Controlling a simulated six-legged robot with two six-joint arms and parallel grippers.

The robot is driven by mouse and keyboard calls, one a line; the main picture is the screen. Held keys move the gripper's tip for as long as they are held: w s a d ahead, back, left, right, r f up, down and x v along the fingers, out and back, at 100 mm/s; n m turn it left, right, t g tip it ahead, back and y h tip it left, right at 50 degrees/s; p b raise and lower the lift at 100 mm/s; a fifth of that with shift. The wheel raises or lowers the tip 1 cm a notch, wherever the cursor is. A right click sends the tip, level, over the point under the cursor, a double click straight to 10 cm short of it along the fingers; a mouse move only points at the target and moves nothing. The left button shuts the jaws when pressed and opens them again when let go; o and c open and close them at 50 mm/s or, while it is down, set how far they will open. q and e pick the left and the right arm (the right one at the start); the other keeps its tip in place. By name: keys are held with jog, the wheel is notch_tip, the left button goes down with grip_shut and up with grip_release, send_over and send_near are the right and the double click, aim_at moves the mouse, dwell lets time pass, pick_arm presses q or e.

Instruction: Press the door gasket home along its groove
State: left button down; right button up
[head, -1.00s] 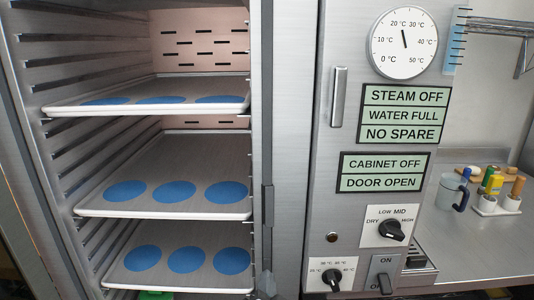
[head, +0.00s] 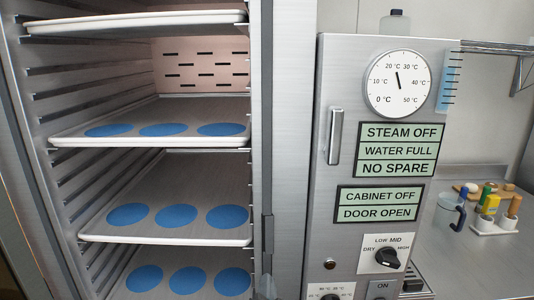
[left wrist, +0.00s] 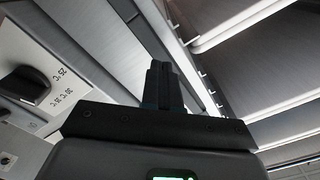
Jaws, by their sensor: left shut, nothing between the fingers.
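The door gasket seems to be the dark strip (head: 257,120) running down the right front edge of the open cabinet. I cannot tell whether it is seated in its groove. My right gripper is not in view.
Trays with blue discs (head: 165,220) sit on rails inside the cabinet. To the right is a control panel with a temperature gauge (head: 398,83), a handle (head: 334,136) and knobs (head: 388,257). A counter with a jug (head: 449,212) and small bottles stands further right.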

aim_at(267, 266)
pick_arm(q)
jog(key=shift+w, duration=0.1)
jog(key=shift+w, duration=1.5)
jog(key=shift+r, duration=0.15)
dwell(0.3)
